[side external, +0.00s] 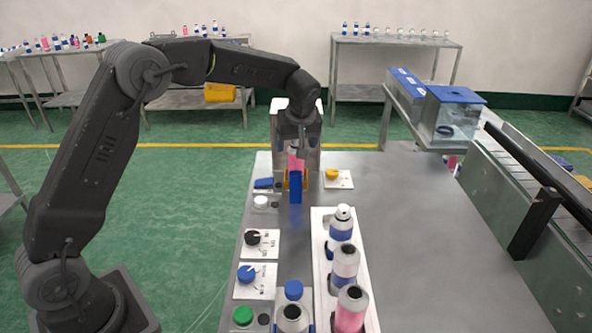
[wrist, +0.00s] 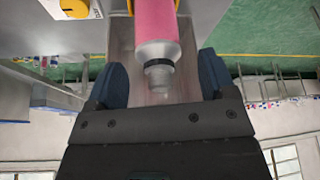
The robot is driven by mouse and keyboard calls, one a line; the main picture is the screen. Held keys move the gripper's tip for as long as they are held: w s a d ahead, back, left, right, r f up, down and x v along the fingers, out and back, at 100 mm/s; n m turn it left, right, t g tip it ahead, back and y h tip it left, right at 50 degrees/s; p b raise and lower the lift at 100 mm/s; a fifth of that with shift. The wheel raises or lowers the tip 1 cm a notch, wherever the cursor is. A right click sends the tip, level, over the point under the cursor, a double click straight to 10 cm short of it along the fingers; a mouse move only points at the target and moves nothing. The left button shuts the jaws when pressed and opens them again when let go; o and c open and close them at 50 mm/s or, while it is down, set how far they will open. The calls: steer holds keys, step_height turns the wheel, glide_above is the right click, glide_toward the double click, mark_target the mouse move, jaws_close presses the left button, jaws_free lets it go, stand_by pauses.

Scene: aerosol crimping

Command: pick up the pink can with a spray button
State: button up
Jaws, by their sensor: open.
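The pink can with a spray button (side external: 297,161) stands at the crimping station at the far end of the table, partly hidden by a blue part in front of it. In the wrist view the pink can (wrist: 158,28) shows its pale shoulder, a dark ring and a clear spray button pointing toward my gripper. My gripper (wrist: 160,82) is open, with one dark blue finger on each side of the button end and visible gaps on both sides.
A white rack (side external: 319,277) at the table's front holds several cans, including another pink one (side external: 349,318). Knob panels (side external: 257,280) line the left edge. A yellow knob (side external: 332,174) sits right of the station. The table's right side is clear, beside a conveyor (side external: 510,185).

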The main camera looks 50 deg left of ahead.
steer(key=shift+x, duration=1.05)
steer(key=c, duration=1.3)
